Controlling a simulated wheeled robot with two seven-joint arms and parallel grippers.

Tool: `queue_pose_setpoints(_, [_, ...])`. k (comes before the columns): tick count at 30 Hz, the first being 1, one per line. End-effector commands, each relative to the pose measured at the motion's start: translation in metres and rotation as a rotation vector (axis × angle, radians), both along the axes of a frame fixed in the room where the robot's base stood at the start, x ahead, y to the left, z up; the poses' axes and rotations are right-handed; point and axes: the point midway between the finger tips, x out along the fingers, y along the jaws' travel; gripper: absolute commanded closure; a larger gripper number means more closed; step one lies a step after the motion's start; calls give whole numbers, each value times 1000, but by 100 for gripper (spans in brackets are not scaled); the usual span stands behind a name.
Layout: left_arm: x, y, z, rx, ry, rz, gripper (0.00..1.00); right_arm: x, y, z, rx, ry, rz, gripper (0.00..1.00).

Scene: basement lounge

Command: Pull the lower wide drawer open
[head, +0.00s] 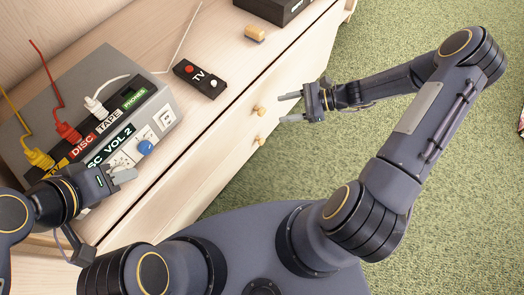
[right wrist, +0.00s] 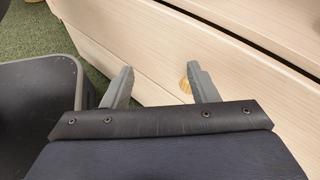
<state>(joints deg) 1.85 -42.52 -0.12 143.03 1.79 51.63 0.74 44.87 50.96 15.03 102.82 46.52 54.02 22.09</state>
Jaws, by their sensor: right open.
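The wide drawers form the pale wooden front of a low cabinet. Two round wooden knobs show in the head view, an upper knob (head: 258,110) and a lower knob (head: 259,140). The lower wide drawer (head: 226,172) looks closed. My right gripper (head: 289,108) is open and empty, its fingers pointing at the cabinet front, apart from the knobs in the head view. In the right wrist view, one knob (right wrist: 185,87) shows beside the right-hand finger; which knob it is I cannot tell. My left gripper (head: 122,174) is beside the grey panel box; its jaw opening is unclear.
On the cabinet top stand the grey box (head: 172,100) with labelled plugs and a blue dial, a black TV switch (head: 199,78), a small wooden piece (head: 255,33) and a black box (head: 270,8).

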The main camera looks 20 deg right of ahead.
Motion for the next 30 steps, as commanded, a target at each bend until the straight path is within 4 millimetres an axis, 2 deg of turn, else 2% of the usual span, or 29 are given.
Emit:
queue_pose_setpoints(1, [0,0,-34,0,0,0,64,4,0,-64,101,84,-89,47])
queue_pose_setpoints(2, [0,0,-43,0,0,0,64,7,0,-88,157,129,-142,47])
queue_pose_setpoints(3, [0,0,-55,0,0,0,64,11,0,-121,229,186,-212,47])
queue_pose_setpoints(6, [0,0,-82,0,0,0,64,16,1,-195,408,322,-384,47])
queue_pose_setpoints(9, [0,0,-104,0,0,0,64,17,4,-258,564,435,-536,47])
queue_pose_setpoints(12, [0,0,-119,0,0,0,64,15,7,-303,685,519,-652,47])
queue_pose_setpoints(15, [0,0,-127,0,0,0,64,13,10,-330,763,573,-727,47])
queue_pose_setpoints(18, [0,0,-130,0,0,0,64,13,13,-342,802,598,-763,47])
queue_pose_setpoints(23, [0,0,-135,0,0,0,64,26,24,-344,812,604,-770,47])
queue_pose_setpoints(30, [0,0,-146,0,0,0,64,56,49,-344,809,604,-767,47])
